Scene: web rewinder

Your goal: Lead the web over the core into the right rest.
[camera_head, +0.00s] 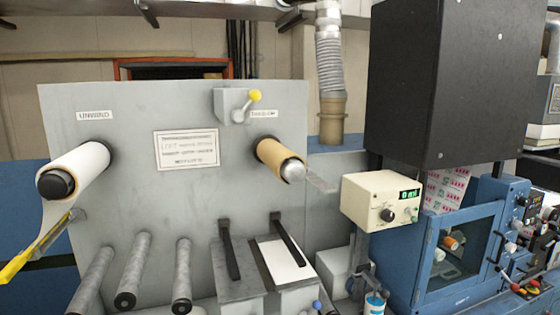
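A white web roll (85,168) sits on a shaft at the left of the grey panel. Its web (54,213) hangs down to a yellow bar (22,262), which slants at the left edge beside a small metal bracket (76,216). The brown core (272,154) sticks out of the panel on a metal shaft, with no web visible over it. A thin grey bracket (320,181), apparently the right rest, stands just right of the core and looks empty. Neither of my grippers is in view.
Several grey rollers (135,270) stick out below. A yellow-knobbed lever (254,97) is above the core. A cream control box (383,199) and blue machine (455,250) stand at the right.

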